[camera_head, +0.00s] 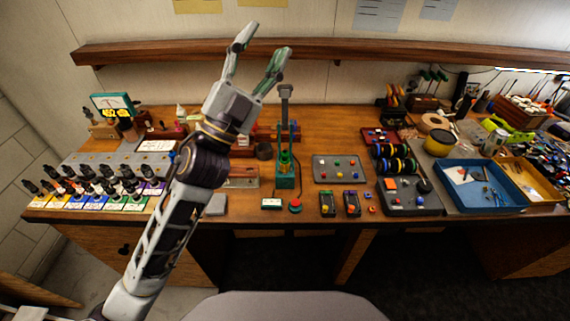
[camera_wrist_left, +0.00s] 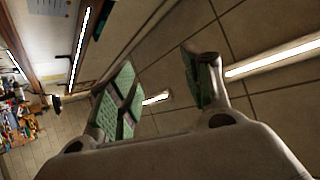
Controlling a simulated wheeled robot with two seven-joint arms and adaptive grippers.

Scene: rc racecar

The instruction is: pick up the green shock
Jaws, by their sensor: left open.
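Several dark shocks (camera_head: 105,183) stand upright in rows on a grey rack (camera_head: 95,161) at the left of the bench. Coloured cards line the rack's front, including a green card (camera_head: 116,203). The shocks are too small to tell which one is green. My left gripper (camera_head: 265,46) is raised high above the bench, right of the rack and well apart from it. Its fingers are spread and point up. In the left wrist view, the green-padded fingers (camera_wrist_left: 162,82) have nothing between them. My right gripper is in neither view.
A green upright stand (camera_head: 285,180) with a grey post is at the bench's middle. A grey tray (camera_head: 339,160) with coloured buttons and a blue tray (camera_head: 482,204) lie further right. A wooden shelf (camera_head: 330,60) runs along the back wall.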

